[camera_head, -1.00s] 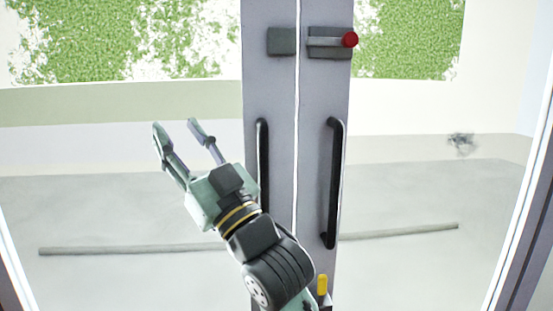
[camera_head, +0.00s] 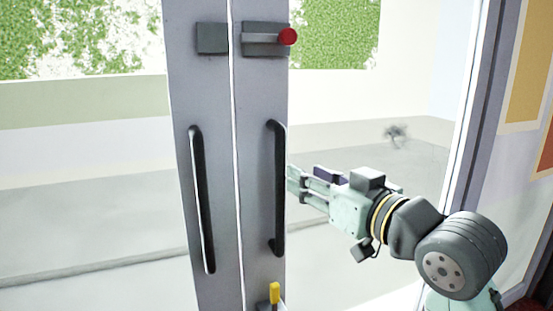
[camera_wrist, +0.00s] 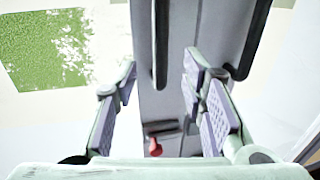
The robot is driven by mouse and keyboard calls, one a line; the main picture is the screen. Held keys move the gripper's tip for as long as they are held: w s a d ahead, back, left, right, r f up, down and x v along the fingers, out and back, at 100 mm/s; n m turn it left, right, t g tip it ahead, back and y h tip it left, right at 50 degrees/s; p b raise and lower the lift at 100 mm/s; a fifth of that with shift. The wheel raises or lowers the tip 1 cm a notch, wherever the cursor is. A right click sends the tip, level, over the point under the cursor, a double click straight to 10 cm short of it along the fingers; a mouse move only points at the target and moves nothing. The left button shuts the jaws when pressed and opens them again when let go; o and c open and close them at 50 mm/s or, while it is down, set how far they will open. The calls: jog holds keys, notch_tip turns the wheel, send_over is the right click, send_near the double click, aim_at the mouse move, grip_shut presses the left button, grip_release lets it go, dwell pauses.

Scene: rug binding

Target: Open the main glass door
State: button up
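The main glass door has two leaves meeting at grey frames (camera_head: 262,100) with a thin light seam between them. A black left handle (camera_head: 202,200) and a black right handle (camera_head: 280,190) stand upright on them. A grey latch (camera_head: 262,39) with a red knob (camera_head: 288,37) crosses the top of the right frame. The red knob also shows in the wrist view (camera_wrist: 155,147). My gripper (camera_head: 291,182) is just right of the right handle, pointing left. In the wrist view (camera_wrist: 160,95) its fingers are apart with nothing held; contact with the handle cannot be told.
A yellow-tipped piece (camera_head: 274,293) is low on the right frame. A side frame (camera_head: 470,140) and a wall with coloured panels (camera_head: 530,70) stand at the right. Pale open ground and green foliage (camera_head: 335,38) show through the glass.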

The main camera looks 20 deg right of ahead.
aim_at(284, 164)
jog(key=p+x, duration=0.2)
jog(key=x, duration=0.7)
jog(key=shift+w+a, duration=0.1)
jog(key=shift+w, duration=0.05)
jog(key=shift+c, duration=0.2)
grip_shut()
dwell(0.4)
